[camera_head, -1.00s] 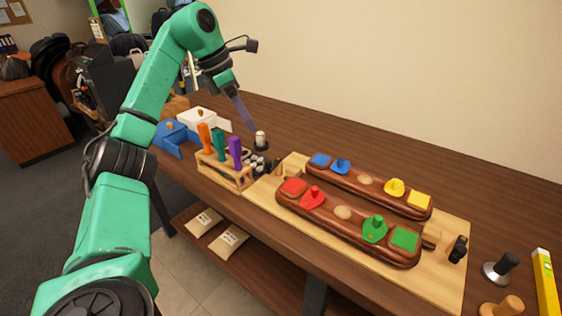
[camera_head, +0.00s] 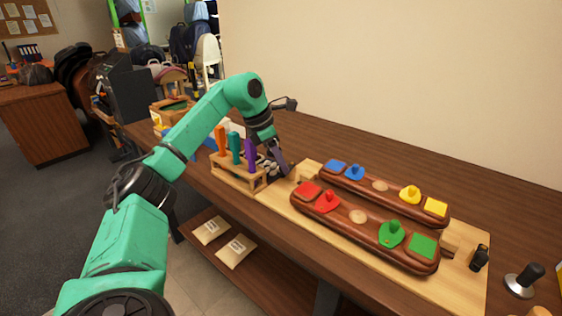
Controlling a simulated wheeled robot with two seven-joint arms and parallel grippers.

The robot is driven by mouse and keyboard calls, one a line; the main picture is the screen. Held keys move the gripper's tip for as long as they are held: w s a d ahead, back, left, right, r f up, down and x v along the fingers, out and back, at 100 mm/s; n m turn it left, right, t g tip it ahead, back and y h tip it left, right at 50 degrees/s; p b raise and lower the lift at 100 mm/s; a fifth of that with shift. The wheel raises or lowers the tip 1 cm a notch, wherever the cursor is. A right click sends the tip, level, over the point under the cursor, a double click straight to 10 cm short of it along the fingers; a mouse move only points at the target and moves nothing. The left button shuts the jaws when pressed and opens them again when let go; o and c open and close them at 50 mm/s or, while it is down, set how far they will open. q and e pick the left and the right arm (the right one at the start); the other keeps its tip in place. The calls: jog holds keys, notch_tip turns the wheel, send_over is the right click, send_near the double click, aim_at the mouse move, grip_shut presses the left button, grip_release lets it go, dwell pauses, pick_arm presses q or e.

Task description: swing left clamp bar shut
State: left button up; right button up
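My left gripper (camera_head: 284,167) is low at the left end of the light wooden board (camera_head: 274,198), between the tool rack and the saddle tree. Its dark fingers are small and overlap, so I cannot tell if they are open or what they touch. A wooden block (camera_head: 309,170) stands at the board's left end, just right of the fingers. The left clamp bar cannot be made out clearly; the gripper may cover it. The dark brown saddle tree (camera_head: 330,220) lies on the board as two long rails. At its right end is a black-handled clamp (camera_head: 479,258). My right gripper is out of view.
A wooden rack (camera_head: 240,180) with orange, teal and purple handled tools stands close left of the gripper. Red, blue, yellow and green pads and knobs sit on the rails. A black-handled tamper (camera_head: 524,280) stands at right. The table behind the rails is clear.

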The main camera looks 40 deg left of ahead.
pick_arm(q)
grip_shut()
jog(key=shift+d+r+n, duration=0.1)
jog(key=shift+d+n, duration=0.05)
jog(key=shift+n, duration=0.15)
jog(key=w+d+n+y+p, duration=0.1)
jog(key=n+p, duration=0.2)
jog(key=w+d+n+y+p, duration=0.1)
jog(key=d+n+y+p, duration=0.1)
jog(key=n+p, duration=0.1)
jog(key=w+d+n+y+p, duration=0.1)
jog(key=n+p, duration=0.2)
jog(key=n, duration=0.2)
jog(key=shift+w+d+r+t, duration=0.15)
jog(key=shift+w+d+t, duration=0.15)
jog(key=n, duration=0.1)
jog(key=w+n+y+p, duration=0.1)
jog(key=shift+d+n, duration=0.15)
jog(key=shift+n, duration=0.15)
jog(key=shift+w+n+g+y, duration=0.4)
jog(key=shift+w+n+g, duration=0.15)
jog(key=shift+n, duration=0.35)
